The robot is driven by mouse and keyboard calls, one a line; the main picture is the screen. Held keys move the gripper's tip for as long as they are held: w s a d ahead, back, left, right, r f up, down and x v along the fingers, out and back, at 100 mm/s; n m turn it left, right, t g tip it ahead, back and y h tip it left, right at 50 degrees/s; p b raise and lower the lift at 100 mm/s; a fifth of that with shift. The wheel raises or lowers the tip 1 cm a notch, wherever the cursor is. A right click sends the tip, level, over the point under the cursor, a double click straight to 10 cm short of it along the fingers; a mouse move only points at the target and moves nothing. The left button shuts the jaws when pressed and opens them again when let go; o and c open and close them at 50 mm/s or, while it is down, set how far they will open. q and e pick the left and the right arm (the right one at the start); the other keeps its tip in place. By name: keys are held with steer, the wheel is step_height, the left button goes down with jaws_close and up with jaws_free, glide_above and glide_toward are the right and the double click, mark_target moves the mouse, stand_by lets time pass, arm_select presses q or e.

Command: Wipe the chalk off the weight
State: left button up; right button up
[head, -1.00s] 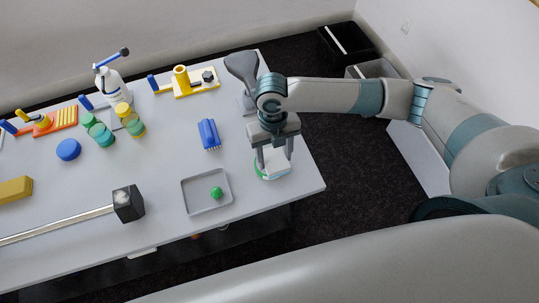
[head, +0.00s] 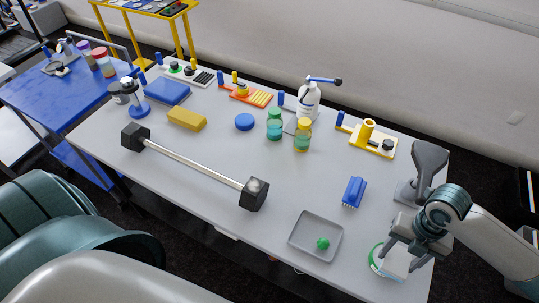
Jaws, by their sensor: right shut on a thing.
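The weight is a long dumbbell with a bare metal bar (head: 195,164) and black hexagonal heads. It lies across the table in the head view. Its near right head (head: 254,196) has a pale, chalk-like smudge on top. The left head (head: 134,137) shows no clear smudge. My right gripper (head: 402,254) is at the table's right end, well right of the weight, pointing down. It is shut on a white block-like thing (head: 396,263), partly hidden by the fingers, at a round green-rimmed item (head: 375,257). Whether the two are joined is unclear. My left gripper is out of view.
A grey tray (head: 297,240) with a green ball (head: 323,243) and a blue brush (head: 354,192) lie between my right gripper and the weight. A grey stand (head: 428,160) is close behind the gripper. A yellow block (head: 187,119) and jars (head: 302,135) stand behind the bar.

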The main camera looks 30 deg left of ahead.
steer(key=m, duration=0.1)
steer(key=w+m+b, duration=0.1)
steer(key=m, duration=0.1)
steer(key=w+r+m+b, duration=0.1)
steer(key=shift+d+m, duration=0.4)
steer(key=m, duration=0.1)
steer(key=w+r+m+b, duration=0.1)
steer(key=m, duration=0.1)
steer(key=w+d+m+y+b, duration=0.1)
steer(key=m, duration=0.1)
steer(key=shift+r, duration=0.3)
steer(key=w+d+r+m+b, duration=0.1)
steer(key=r+m+b, duration=0.2)
steer(key=m, duration=0.5)
steer(key=w+d+r+m+t+b, duration=0.1)
steer(key=w+r+m+b, duration=0.1)
steer(key=m, duration=0.7)
steer(key=w+d+r+m+t+h+b, duration=0.1)
steer(key=w+d+r+m+b, duration=0.1)
steer(key=m, duration=0.7)
steer(key=shift+r+b, duration=0.85)
steer(key=shift+b, duration=0.1)
